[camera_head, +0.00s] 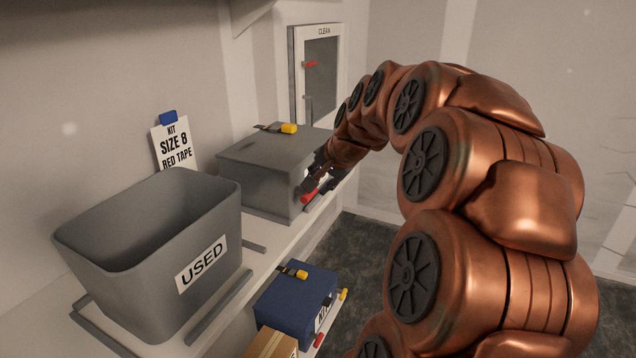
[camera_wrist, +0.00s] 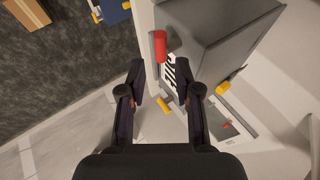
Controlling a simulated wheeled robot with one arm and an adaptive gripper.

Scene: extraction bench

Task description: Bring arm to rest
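My copper-coloured arm (camera_head: 430,170) reaches from the lower right up and over to the bench. My gripper (camera_wrist: 160,78) is open in the wrist view, its two dark fingers apart with nothing held between them. In the head view my gripper (camera_head: 318,175) is small and dark at the right front side of the closed grey box (camera_head: 255,178), partly hard to make out. A red piece (camera_wrist: 160,46) shows just beyond the fingertips in the wrist view, beside the grey box (camera_wrist: 225,30). I cannot tell whether the fingers touch anything.
An open grey bin marked USED (camera_head: 150,245) stands on the bench at left. A kit card reading SIZE 8 RED TAPE (camera_head: 175,145) leans at the wall. Below are a blue box (camera_head: 290,302) and a cardboard box (camera_head: 270,345). A CLEAN cabinet (camera_head: 318,75) is behind.

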